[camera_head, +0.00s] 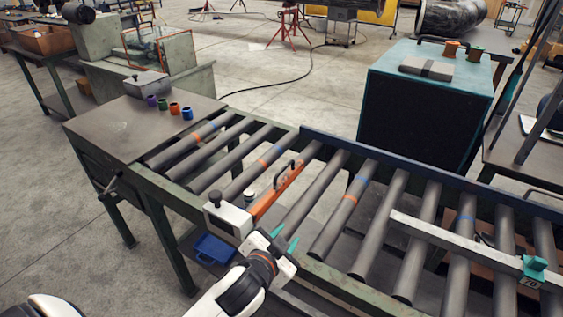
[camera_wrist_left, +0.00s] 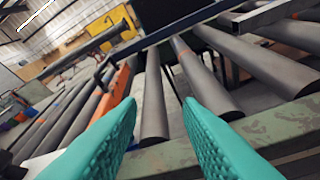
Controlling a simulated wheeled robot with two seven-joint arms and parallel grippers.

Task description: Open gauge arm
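An orange arm with a black handle (camera_head: 278,190), which looks like the gauge arm, lies lengthwise over the rollers. Its near end meets a pale grey housing (camera_head: 228,218) on the conveyor's front rail. The orange arm also shows left of the fingers in the left wrist view (camera_wrist_left: 118,88). My left gripper (camera_head: 286,238) is just in front of and to the right of the arm's near end, above the front rail. Its two teal fingers (camera_wrist_left: 160,102) are spread apart with nothing between them. My right gripper is out of view.
Rollers (camera_head: 331,213) run across the conveyor. A pale measuring bar (camera_head: 455,242) with a teal block (camera_head: 535,268) spans them at the right. Several small coloured cups stand on the side table (camera_head: 125,125). A blue bin (camera_head: 213,249) sits below. A teal-topped cabinet (camera_head: 430,110) stands behind.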

